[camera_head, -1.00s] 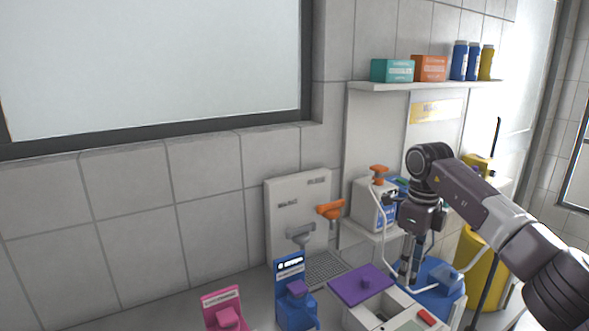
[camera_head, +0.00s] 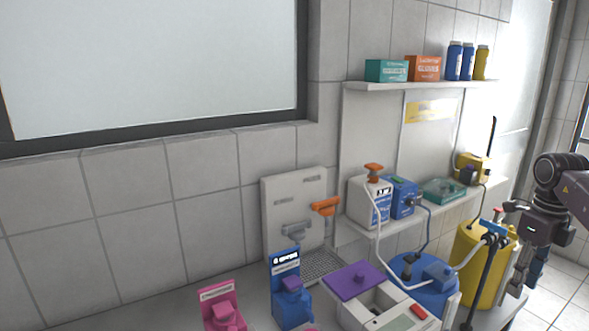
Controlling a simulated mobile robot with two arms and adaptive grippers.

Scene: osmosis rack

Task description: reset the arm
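My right gripper (camera_head: 529,272) points down at the far right of the view, beside the yellow barrel (camera_head: 479,265). The black wrist joint (camera_head: 561,170) and a grey piece of my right arm show at the right edge. The fingers are small and partly overlap, so whether they are open or shut is not clear. I see nothing hanging from them. My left gripper is not in view.
A white box with a purple lid (camera_head: 356,280), a blue barrel (camera_head: 419,278), a blue holder (camera_head: 289,290) and a pink holder (camera_head: 221,309) stand low in front. A white jug (camera_head: 369,204) stands on the rack. Dark poles and hoses rise near the gripper.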

